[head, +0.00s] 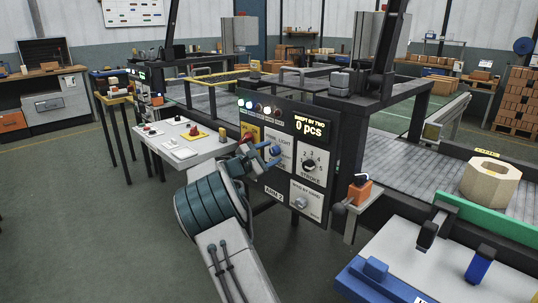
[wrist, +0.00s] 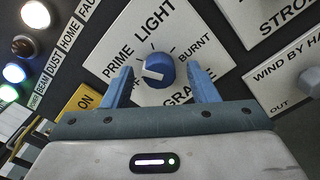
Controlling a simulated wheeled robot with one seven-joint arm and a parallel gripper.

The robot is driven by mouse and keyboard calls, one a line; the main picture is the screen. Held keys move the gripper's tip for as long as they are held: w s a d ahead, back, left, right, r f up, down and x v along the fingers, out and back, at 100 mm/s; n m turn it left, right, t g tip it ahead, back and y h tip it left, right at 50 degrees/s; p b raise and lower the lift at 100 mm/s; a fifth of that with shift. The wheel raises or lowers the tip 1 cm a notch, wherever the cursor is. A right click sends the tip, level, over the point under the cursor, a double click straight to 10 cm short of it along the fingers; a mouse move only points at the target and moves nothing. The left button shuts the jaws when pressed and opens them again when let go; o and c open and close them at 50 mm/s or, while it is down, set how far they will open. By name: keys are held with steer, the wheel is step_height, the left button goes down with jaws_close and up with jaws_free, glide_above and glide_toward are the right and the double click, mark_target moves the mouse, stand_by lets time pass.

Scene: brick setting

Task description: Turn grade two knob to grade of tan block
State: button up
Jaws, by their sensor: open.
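The blue grade knob (wrist: 160,68) sits on a white plate marked PRIME, LIGHT, BURNT and GRADE, with a partly hidden label that looks like OFF. Its white mark faces the lower left in the wrist view, towards that hidden label. My gripper (wrist: 160,80) is open, with one blue finger on each side of the knob; I cannot tell whether they touch it. In the head view my gripper (head: 272,155) is at the panel and hides most of the knob. A tan octagonal block (head: 490,184) with a hole on top sits at the right.
The dark panel (head: 318,155) also holds a STROKE dial (head: 309,165), a WIND BY HAND knob (head: 302,202) and a display reading 0 pcs. Lit lamps (wrist: 36,14) and a yellow ON plate (wrist: 80,105) are left of the grade plate. An orange box (head: 360,190) stands right of the panel.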

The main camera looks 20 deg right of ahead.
steer(key=v, duration=1.4)
steer(key=shift+p, duration=0.4)
steer(key=shift+d+r, duration=0.1)
steer(key=shift+d, duration=0.05)
steer(key=s+d+r+m+g+y+p, duration=0.2)
steer(key=s+m+y+p, duration=0.15)
steer(key=s, duration=0.55)
steer(key=s+d+r+m+g+y+p, duration=0.2)
steer(key=s+m+g+y+p, duration=0.15)
steer(key=s, duration=0.55)
steer(key=s+a+r+m+y+p, duration=0.2)
steer(key=s+a+y+p, duration=0.1)
steer(key=s, duration=0.4)
steer(key=s+a+r+m+t+y+p, duration=0.1)
steer(key=s+a+r+m+y+p, duration=0.1)
steer(key=s+a, duration=0.3)
steer(key=s+a+r+m+t+y+p, duration=0.1)
steer(key=s+a+r+m+y+p, duration=0.1)
steer(key=s, duration=0.8)
steer(key=a+m+y+p, duration=0.1)
steer(key=a+y+p, duration=0.1)
steer(key=y, duration=0.1)
steer(key=shift+a+r+p, duration=0.15)
steer(key=shift+r+p, duration=0.1)
steer(key=shift+p, duration=0.1)
